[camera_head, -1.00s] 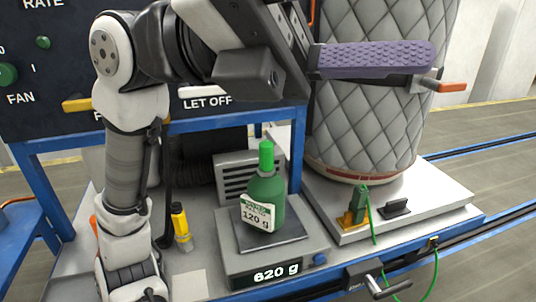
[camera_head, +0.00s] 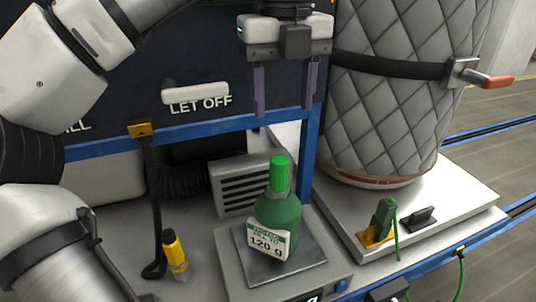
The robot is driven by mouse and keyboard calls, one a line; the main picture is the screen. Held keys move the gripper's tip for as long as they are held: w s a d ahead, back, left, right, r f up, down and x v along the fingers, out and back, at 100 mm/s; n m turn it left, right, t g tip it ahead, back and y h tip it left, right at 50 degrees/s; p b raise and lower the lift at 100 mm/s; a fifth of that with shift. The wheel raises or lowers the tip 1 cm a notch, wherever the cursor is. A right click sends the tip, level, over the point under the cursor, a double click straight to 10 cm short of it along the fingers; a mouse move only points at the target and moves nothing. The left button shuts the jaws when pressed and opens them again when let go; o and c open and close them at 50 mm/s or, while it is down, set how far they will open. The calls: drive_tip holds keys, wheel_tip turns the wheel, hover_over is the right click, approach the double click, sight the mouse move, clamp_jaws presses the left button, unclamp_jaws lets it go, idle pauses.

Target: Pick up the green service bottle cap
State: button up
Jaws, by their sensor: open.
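The green service bottle (camera_head: 281,216) stands upright on the scale's dark plate, with a white label reading 120 g. Its bright green cap (camera_head: 279,174) is on top of the neck. My gripper (camera_head: 285,108) is above and slightly behind the cap in the picture, pointing down. Its two purple fingers are spread apart with nothing between them. A clear gap shows between the fingertips and the cap.
The scale (camera_head: 240,283) sits on the grey bench. A yellow-and-black bottle (camera_head: 175,256) stands to its left. A quilted grey tank (camera_head: 385,90) with a strap and orange-handled lever (camera_head: 490,80) rises at right. A blue frame post (camera_head: 311,150) stands behind the bottle.

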sight(279, 159)
wheel_tip(279, 159, down, 8)
drive_tip(key=shift+f+b, duration=0.25)
drive_tip(key=shift+b, duration=0.25)
drive_tip(key=shift+w+a+f+p, duration=0.1)
drive_tip(key=shift+f+p, duration=0.2)
drive_tip(key=shift+f, duration=1)
drive_tip(key=shift+w+a+f+p, duration=0.1)
drive_tip(key=shift+f+p, duration=0.15)
drive_tip(key=shift+f, duration=1.05)
drive_tip(key=c, duration=1)
